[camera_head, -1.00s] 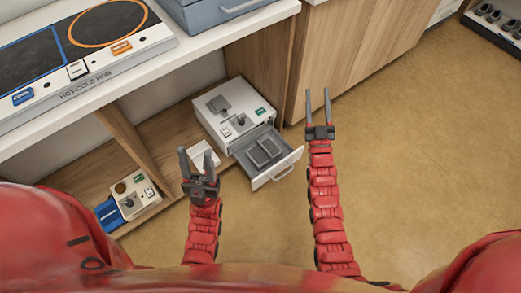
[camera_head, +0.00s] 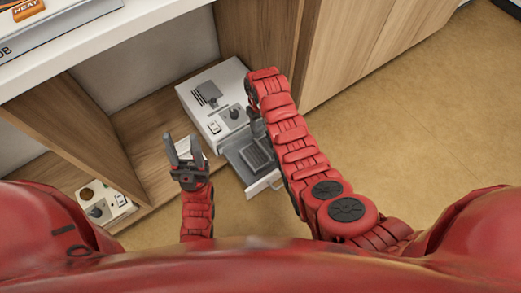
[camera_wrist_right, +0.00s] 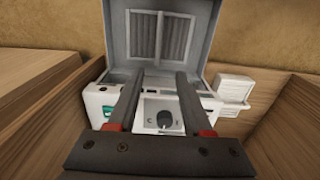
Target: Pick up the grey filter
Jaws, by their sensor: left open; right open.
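The grey filter (camera_head: 257,156) is a ribbed, two-panel piece lying in the pulled-out drawer (camera_head: 262,184) of a white device (camera_head: 190,96). In the right wrist view the filter (camera_wrist_right: 160,36) shows at the top, inside the drawer (camera_wrist_right: 113,40). My right gripper (camera_wrist_right: 160,76) is open and empty, its fingertips near the drawer and apart from the filter's panels in the picture. In the head view my right arm covers most of that gripper and part of the drawer. My left gripper (camera_head: 183,143) is open and empty, left of the drawer.
A wooden shelf (camera_head: 145,125) holds the device, with a smaller beige unit (camera_head: 103,203) at the left. A white counter (camera_head: 100,50) overhangs the shelf. Wooden cabinet doors (camera_head: 350,40) stand at the right. The floor (camera_head: 420,120) there is clear.

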